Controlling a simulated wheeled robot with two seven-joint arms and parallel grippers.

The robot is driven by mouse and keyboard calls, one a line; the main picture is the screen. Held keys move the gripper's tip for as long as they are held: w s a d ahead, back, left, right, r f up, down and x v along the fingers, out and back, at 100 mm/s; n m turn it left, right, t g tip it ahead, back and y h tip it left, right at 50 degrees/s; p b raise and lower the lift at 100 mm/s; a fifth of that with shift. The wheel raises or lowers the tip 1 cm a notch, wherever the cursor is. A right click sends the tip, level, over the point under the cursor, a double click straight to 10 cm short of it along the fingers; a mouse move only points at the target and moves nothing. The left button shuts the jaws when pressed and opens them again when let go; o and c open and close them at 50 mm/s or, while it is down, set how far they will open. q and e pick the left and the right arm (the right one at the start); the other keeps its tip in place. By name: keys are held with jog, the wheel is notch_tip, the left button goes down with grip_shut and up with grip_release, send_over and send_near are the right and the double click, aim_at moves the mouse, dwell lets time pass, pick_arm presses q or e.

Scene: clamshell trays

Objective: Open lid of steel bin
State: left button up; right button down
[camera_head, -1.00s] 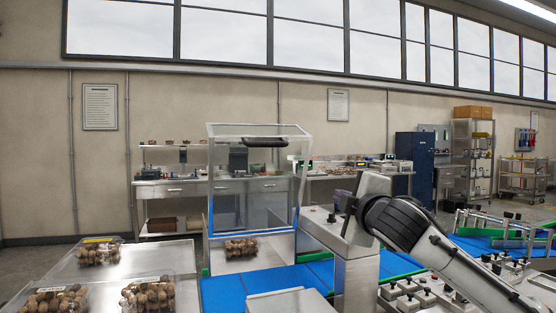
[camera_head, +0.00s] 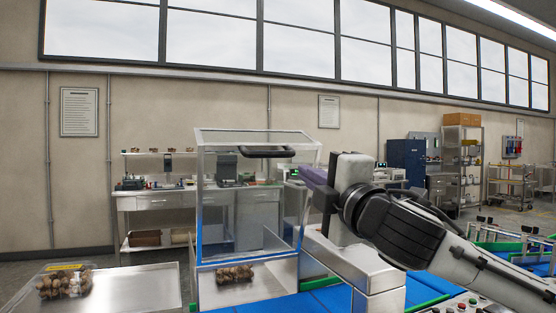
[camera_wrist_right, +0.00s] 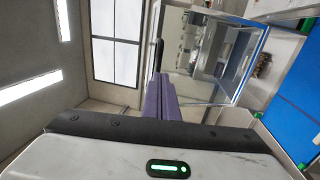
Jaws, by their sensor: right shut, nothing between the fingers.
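The steel bin (camera_head: 210,291) stands in the middle of the head view, with a clear framed hood-like lid (camera_head: 232,215) on it. A black bar handle (camera_head: 267,152) is at the lid's upper front; it seems to show edge-on in the right wrist view (camera_wrist_right: 158,54). A clear clamshell tray of brown round items (camera_head: 235,273) shows in the bin area. My right gripper (camera_head: 308,178) has purple fingers and is just right of the lid, below handle height. In the wrist view its fingers (camera_wrist_right: 156,88) are together and empty. Contact with the lid cannot be told. My left gripper is out of view.
A steel table (camera_head: 135,288) at the left holds another filled clamshell (camera_head: 64,283). A blue conveyor (camera_head: 325,301) runs by the bin under my right arm. A steel housing (camera_head: 350,262) stands close to the right of the bin. Benches stand along the back wall.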

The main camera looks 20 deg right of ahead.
aim_at(279, 153)
jog(key=w+r, duration=0.1)
jog(key=w, duration=0.2)
jog(key=w+p, duration=0.1)
jog(key=w, duration=0.3)
jog(key=w+r+p, duration=0.1)
jog(key=w, duration=0.3)
jog(key=shift+a+r, duration=0.1)
jog(key=shift+r, duration=0.25)
jog(key=shift+w+r, duration=0.1)
jog(key=shift+w, duration=0.5)
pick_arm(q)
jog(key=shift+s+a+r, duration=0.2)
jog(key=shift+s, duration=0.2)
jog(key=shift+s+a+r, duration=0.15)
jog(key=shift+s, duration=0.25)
pick_arm(e)
jog(key=shift+w, duration=0.1)
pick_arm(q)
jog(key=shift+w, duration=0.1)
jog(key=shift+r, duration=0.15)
